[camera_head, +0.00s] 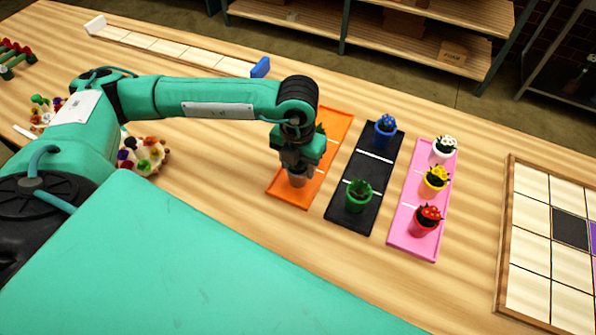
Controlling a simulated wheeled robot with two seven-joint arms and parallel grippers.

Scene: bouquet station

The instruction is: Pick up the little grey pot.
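The little grey pot (297,181) stands on the near part of the orange tray (290,197). My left gripper (298,168) points down right over it, with its fingers at the pot's upper part. The gripper hides the top of the pot and anything in it. I cannot tell whether the fingers are closed on the pot or only around it. My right gripper is not in view.
A black tray (378,168) beside it holds a blue pot (384,139) and a green pot (358,202). A pink tray (411,240) holds white, yellow and red pots. A framed grid board (532,265) lies at right. A flower cluster (145,153) is left.

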